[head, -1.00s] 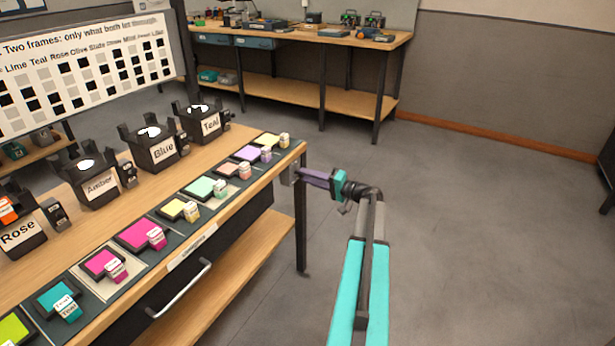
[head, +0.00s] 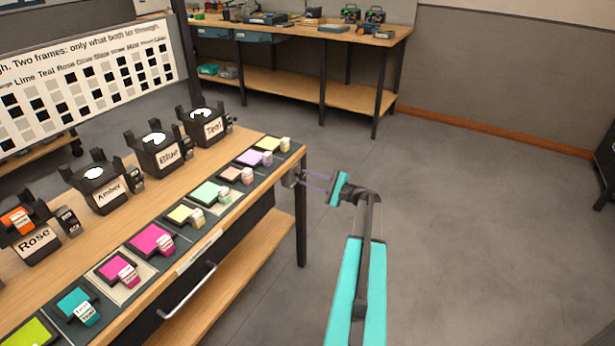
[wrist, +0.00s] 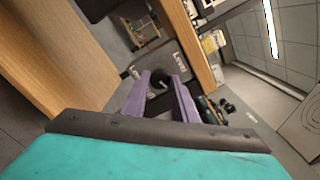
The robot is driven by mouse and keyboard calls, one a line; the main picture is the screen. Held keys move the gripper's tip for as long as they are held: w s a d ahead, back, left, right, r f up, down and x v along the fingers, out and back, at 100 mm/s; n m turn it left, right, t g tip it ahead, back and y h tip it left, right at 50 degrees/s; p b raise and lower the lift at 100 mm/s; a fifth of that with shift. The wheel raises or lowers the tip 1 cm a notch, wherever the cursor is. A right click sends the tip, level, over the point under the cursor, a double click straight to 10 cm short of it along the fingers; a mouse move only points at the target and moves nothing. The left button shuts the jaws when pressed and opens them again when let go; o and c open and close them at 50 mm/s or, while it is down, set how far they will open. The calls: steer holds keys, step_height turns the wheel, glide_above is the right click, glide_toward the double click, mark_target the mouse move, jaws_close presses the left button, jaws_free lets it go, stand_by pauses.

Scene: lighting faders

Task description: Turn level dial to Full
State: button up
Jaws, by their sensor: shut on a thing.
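The level dial (wrist: 158,77) is a dark knob on a grey box (wrist: 140,66) lettered "Level" in the wrist view. The box is fixed at the right end of the wooden bench and also shows, small, in the head view (head: 289,179). My gripper (head: 304,181) reaches it from the right, with teal body and purple fingers. In the wrist view the fingers (wrist: 160,82) are shut on the dial, one on each side. The fingers hide part of the knob, and I cannot read its setting or any Full mark.
The bench (head: 120,230) holds several colored swatches along its front edge and black lamps labelled Rose, Amber, Blue and Teal behind them. A chart board (head: 90,85) stands at the left. Another workbench (head: 300,35) stands at the back.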

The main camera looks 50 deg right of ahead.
steer(key=m+p, duration=0.2)
steer(key=m, duration=0.1)
steer(key=m+p, duration=0.3)
steer(key=shift+a+r, duration=0.15)
steer(key=m+p, duration=0.2)
steer(key=shift+m+p, duration=0.3)
steer(key=shift+m, duration=0.1)
steer(key=shift+m+p, duration=0.95)
steer(key=shift+m, duration=0.35)
steer(key=shift+f, duration=0.2)
steer(key=shift+w, duration=0.1)
steer(key=o, duration=1.1)
steer(key=shift+d, duration=0.2)
